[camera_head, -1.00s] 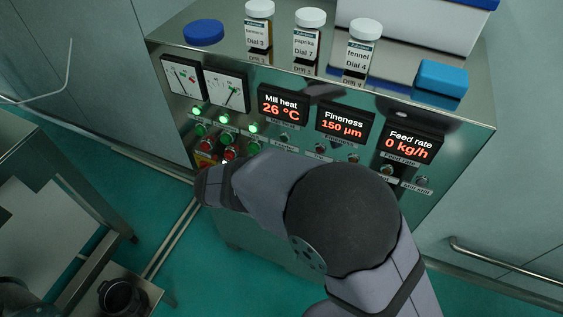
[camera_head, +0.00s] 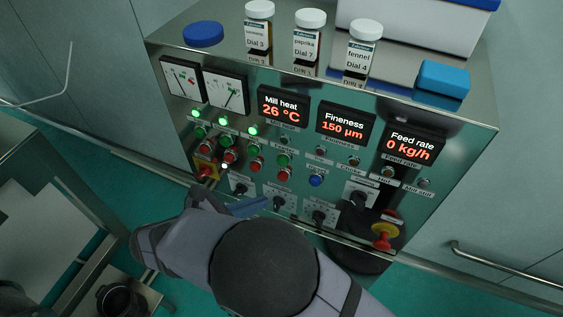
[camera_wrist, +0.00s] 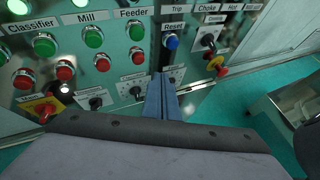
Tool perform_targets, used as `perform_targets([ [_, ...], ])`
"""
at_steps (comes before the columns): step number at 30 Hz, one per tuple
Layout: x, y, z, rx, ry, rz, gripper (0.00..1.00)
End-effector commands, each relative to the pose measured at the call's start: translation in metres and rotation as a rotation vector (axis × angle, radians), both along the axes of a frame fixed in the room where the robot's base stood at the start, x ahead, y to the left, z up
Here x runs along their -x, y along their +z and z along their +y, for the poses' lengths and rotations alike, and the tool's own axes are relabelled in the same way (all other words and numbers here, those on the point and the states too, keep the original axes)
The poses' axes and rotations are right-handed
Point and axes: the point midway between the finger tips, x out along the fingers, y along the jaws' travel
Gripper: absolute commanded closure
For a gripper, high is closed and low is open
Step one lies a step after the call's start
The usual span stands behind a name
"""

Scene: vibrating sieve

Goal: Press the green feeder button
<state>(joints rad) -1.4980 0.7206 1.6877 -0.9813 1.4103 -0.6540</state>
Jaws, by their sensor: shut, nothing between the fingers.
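The green feeder button (camera_wrist: 137,32) sits under the "Feeder" label in the wrist view, with a red button (camera_wrist: 138,56) below it. In the head view the green feeder button (camera_head: 284,160) is unobstructed on the panel front. My gripper (camera_wrist: 162,78) is shut and empty. In the wrist view its tips lie below and to the right of the feeder buttons, apart from the green one. In the head view my gripper (camera_head: 262,202) is in front of the lower panel, below the button. The feed rate display (camera_head: 408,146) reads 0 kg/h.
Green mill (camera_wrist: 93,36) and classifier (camera_wrist: 44,43) buttons stand to the left. A blue reset button (camera_wrist: 171,41) is to the right. Black knobs (camera_head: 279,203) and a red emergency stop (camera_head: 383,237) are lower down. Jars (camera_head: 307,36) stand on top.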

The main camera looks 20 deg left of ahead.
Motion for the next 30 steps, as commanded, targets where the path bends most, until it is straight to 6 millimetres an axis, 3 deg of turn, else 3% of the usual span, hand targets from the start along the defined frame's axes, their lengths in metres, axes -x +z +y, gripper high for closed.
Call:
perform_targets([
  [8, -0.018, -0.001, 0.000, -0.002, -0.003, -0.001, 1.00],
  [21, -0.068, 0.001, 0.000, -0.001, -0.003, 0.001, 1.00],
  [30, -0.086, 0.000, 0.000, 0.000, -0.001, 0.000, 1.00],
])
